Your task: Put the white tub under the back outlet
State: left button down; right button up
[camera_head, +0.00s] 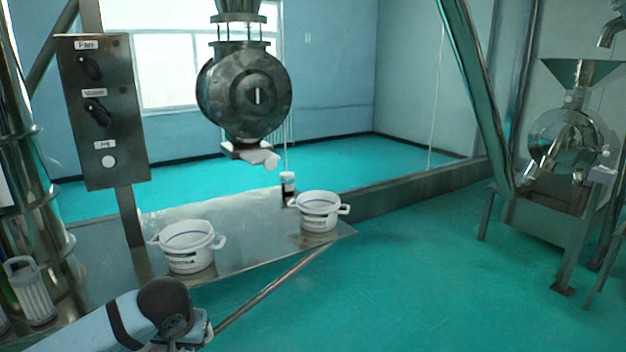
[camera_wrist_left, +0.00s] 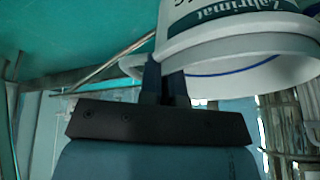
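A short spout (camera_head: 262,158) hangs under a round metal housing above the table. My left gripper (camera_head: 200,335) is low at the bottom edge of the head view, in front of the table. In the left wrist view its fingers (camera_wrist_left: 166,84) are close together and overlap the handle of a white tub (camera_wrist_left: 230,42), seen rim downward. I cannot tell whether they grip it. My right gripper is not in view.
A control box (camera_head: 103,130) on a post rises at the table's left. A small dark-and-white container (camera_head: 288,186) stands behind the right tub. A metal column (camera_head: 25,160) is at far left. A mill (camera_head: 570,140) stands at right, with clear teal floor (camera_head: 400,270) between.

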pick_arm(q)
jog(key=s+r+p, duration=0.8)
jog(key=s+p, duration=0.1)
jog(key=p, duration=0.1)
jog(key=shift+s, duration=0.15)
dwell(0.4)
